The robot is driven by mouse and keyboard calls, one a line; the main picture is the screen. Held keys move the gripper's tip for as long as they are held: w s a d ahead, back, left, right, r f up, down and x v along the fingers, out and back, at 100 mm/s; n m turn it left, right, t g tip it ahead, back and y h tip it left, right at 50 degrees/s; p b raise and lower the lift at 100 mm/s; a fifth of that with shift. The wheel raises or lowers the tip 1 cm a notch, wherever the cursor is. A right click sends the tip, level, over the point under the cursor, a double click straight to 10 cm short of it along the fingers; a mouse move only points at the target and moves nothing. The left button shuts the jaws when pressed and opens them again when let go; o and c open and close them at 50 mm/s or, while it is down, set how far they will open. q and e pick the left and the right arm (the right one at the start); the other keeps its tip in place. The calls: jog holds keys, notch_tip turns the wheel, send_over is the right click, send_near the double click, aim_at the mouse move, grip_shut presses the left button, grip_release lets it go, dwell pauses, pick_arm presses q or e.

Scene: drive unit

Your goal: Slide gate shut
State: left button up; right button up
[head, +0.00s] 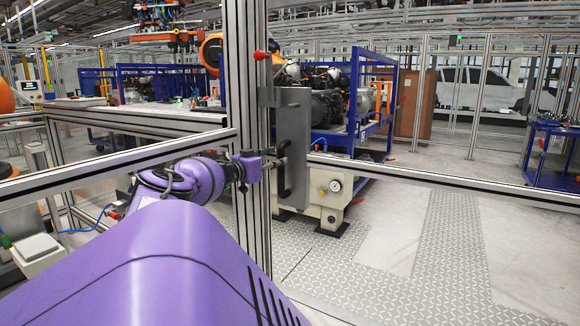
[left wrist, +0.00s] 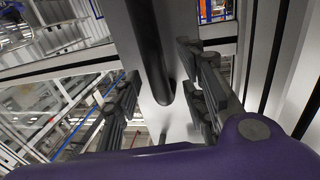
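The gate's grey metal plate (head: 296,125) is on the tall aluminium post (head: 240,70) in the middle of the head view. A black bar handle (head: 286,182) stands out from the plate. In the left wrist view the handle (left wrist: 148,45) runs down from the top and ends between the fingers. My left gripper (head: 277,163) is at the handle, reaching in from the left past the post. Its fingers (left wrist: 165,95) are spread, one on each side of the handle, with gaps visible. My right gripper is not in view. I cannot tell how far the gate is open.
Aluminium rails (head: 440,180) run right from the post, and another rail (head: 110,165) runs left. Beyond them stand a blue rack (head: 385,110) with machine parts and a pale unit with a gauge (head: 334,186). The patterned floor (head: 460,250) at right is clear.

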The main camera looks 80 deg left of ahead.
pick_arm(q)
jog(key=v, duration=0.9)
jog(key=shift+s, duration=0.15)
